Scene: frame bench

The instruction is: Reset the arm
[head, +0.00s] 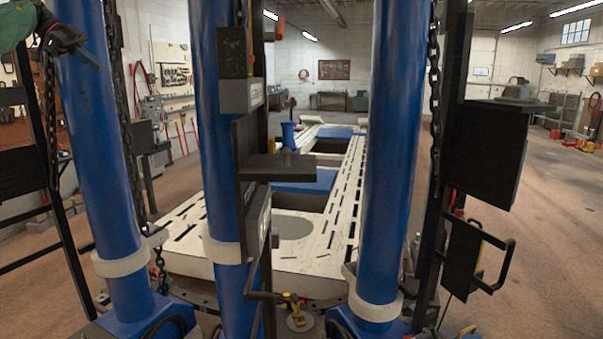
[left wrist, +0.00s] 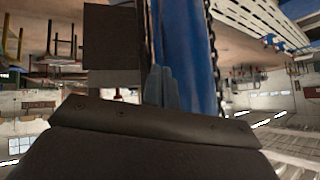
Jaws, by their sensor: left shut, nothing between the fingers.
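My left gripper (head: 82,55) is at the top left corner of the head view, dark with a green part behind it. It is beside the leftmost blue column (head: 95,150), and I cannot tell whether they touch. In the left wrist view the grey fingertips (left wrist: 160,86) are together with nothing between them, in front of a blue column (left wrist: 190,50). That view is tilted far over, and a dark brown part of my wrist fills its lower middle. My right gripper does not show in either view.
Several blue columns with hanging chains (head: 433,90) stand close in front. Behind them is a white slotted frame bench (head: 290,255). A black plate (head: 488,150) and a black handle frame (head: 478,252) are at the right. Open brown floor (head: 545,220) lies further right.

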